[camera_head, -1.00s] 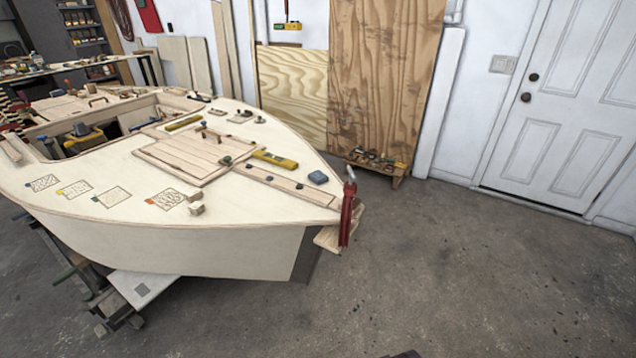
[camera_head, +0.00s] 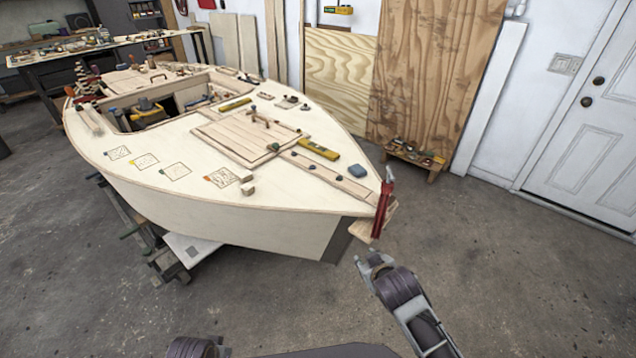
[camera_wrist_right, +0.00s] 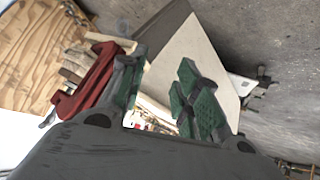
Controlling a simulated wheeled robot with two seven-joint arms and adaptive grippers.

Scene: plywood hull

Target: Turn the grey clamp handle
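A red clamp (camera_head: 381,212) stands upright at the pointed end of the plywood hull (camera_head: 230,228), beside a small wooden piece (camera_head: 364,230). Its grey handle (camera_head: 390,174) sticks up from its top. My right gripper (camera_head: 368,260) is below the clamp, apart from it, with nothing in it. In the right wrist view, the green-padded fingers (camera_wrist_right: 160,95) are spread apart. The red clamp (camera_wrist_right: 90,82) shows outside them, past the left finger. Part of a dark arm link of mine shows at the bottom edge of the head view; my left gripper does not show.
Blocks, a yellow level (camera_head: 319,149) and a hatch panel (camera_head: 240,137) lie on the deck. A low wooden stand (camera_head: 415,157) with tools is behind the bow, by the plywood sheet (camera_head: 425,75). The concrete floor (camera_head: 520,280) on the right is clear.

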